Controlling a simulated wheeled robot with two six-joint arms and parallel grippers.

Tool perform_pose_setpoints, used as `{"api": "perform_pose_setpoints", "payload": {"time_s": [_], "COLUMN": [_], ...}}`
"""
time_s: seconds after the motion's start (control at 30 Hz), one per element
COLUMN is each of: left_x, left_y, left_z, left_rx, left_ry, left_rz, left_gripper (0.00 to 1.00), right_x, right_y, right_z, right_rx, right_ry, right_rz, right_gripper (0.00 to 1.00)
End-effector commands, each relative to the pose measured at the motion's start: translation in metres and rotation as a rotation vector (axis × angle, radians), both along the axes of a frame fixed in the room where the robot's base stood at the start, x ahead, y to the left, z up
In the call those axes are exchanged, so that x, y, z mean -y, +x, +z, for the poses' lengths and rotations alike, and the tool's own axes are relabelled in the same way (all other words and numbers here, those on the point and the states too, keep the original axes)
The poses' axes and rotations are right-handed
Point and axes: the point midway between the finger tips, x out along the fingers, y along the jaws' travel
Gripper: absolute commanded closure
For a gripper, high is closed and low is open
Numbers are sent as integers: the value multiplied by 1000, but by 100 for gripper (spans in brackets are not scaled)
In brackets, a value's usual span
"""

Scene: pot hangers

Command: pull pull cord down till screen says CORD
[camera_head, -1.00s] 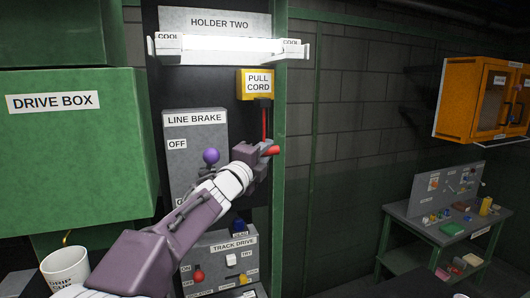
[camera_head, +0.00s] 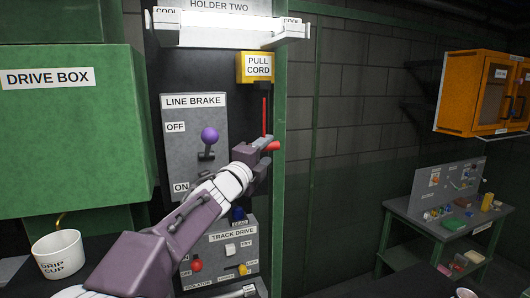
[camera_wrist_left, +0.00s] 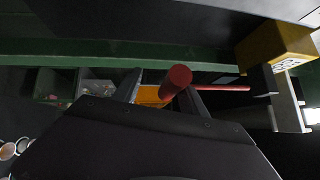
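The yellow pull cord box (camera_head: 255,68) is on the dark panel below the lamp. Its red cord (camera_head: 264,115) hangs straight down to a red handle (camera_head: 272,147). My left gripper (camera_head: 262,152) is at this handle. In the left wrist view, the handle (camera_wrist_left: 177,78) lies between the two fingers, close against the right one. A gap shows between it and the left finger, so the gripper (camera_wrist_left: 163,92) looks open around it. The cord (camera_wrist_left: 225,88) runs right toward the yellow box (camera_wrist_left: 277,45). My right gripper and any screen text are not in view.
The line brake box (camera_head: 194,112) with its purple-knobbed lever (camera_head: 209,135) is left of the gripper. The track drive panel (camera_head: 234,238) is below. A green post (camera_head: 279,190) stands close on the right.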

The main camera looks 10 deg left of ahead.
Motion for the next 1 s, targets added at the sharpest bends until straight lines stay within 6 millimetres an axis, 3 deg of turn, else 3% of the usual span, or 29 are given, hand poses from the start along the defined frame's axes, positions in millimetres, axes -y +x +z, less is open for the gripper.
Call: {"api": "perform_pose_setpoints", "payload": {"time_s": [0.27,0.7,1.0], "left_x": [-2,-16,-18], "left_y": [-6,-75,-89], "left_z": [-3,-12,-13], "left_rx": [-3,1,-1], "left_ry": [0,0,-1], "left_rz": [2,3,1], "left_gripper": [55,55,55], "right_x": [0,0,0], "right_y": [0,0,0], "right_z": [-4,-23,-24], "right_rx": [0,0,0], "right_ry": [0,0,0], "right_rz": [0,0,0], "right_gripper": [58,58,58]}}
